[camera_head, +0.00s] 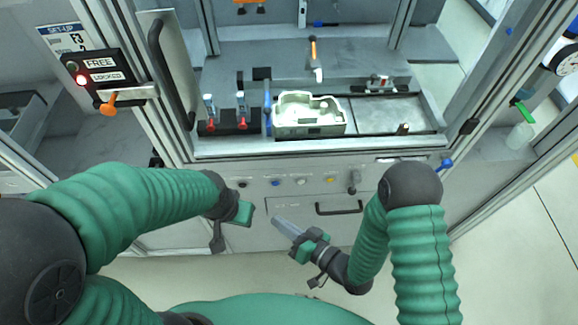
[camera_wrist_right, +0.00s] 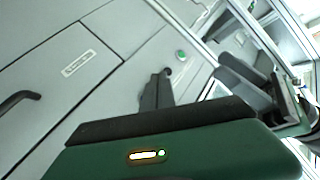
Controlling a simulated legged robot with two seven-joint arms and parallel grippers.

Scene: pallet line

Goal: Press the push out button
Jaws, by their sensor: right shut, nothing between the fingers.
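A row of small buttons sits on the grey front panel below the work bay: a dark one (camera_head: 243,184), a blue one (camera_head: 276,183), a white one (camera_head: 300,182) and a yellow one (camera_head: 330,180). Their labels are too small to read. My right gripper (camera_head: 277,221) is shut and empty, in front of the panel and below the buttons, apart from them. In the right wrist view a round greenish button (camera_wrist_right: 181,55) shows on the panel beyond my gripper. My left gripper (camera_head: 243,213) is left of the right one; its fingers cannot be made out.
A drawer handle (camera_head: 339,208) sticks out below the buttons. A metal casting (camera_head: 307,117) lies in the bay above. A FREE/LOCKED box (camera_head: 100,75) with a lit red lamp and orange lever is at the left. Open floor (camera_head: 500,230) lies right.

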